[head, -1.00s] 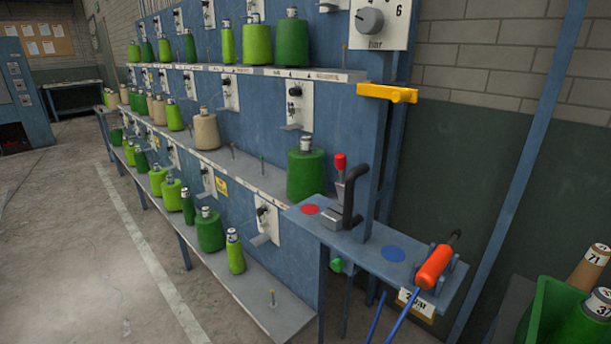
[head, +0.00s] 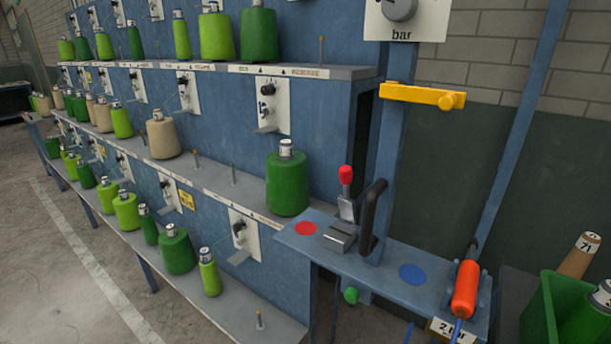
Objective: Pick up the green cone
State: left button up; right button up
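Several green cones with white tops stand upright on a blue rack with three shelves. A large dark green cone (head: 287,182) stands alone at the right end of the middle shelf. On the top shelf are another dark green cone (head: 259,34) and a lighter green one (head: 216,36). On the bottom shelf are a dark green cone (head: 177,252) and a slim bright green cone (head: 209,275). A dark green cone (head: 590,322) is partly visible in a green crate (head: 543,312) at the bottom right. Neither of my grippers is in view.
A blue side ledge (head: 385,278) carries a red-knobbed lever clamp (head: 345,200) and an orange-handled tool (head: 466,288). A yellow bar (head: 422,96) juts out above it. Bare pegs (head: 259,319) stand on the shelves. A tan cone (head: 578,256) sticks up from the crate. Floor is clear at left.

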aim_at(288, 188)
jog(key=i+j+z, duration=0.25)
jog(key=j+z, duration=0.2)
jog(key=j, duration=0.2)
jog(key=i+j+z, duration=0.1)
jog(key=j+z, duration=0.3)
jog(key=j, duration=0.25)
jog(key=j+z, duration=0.45)
jog(key=j, duration=0.3)
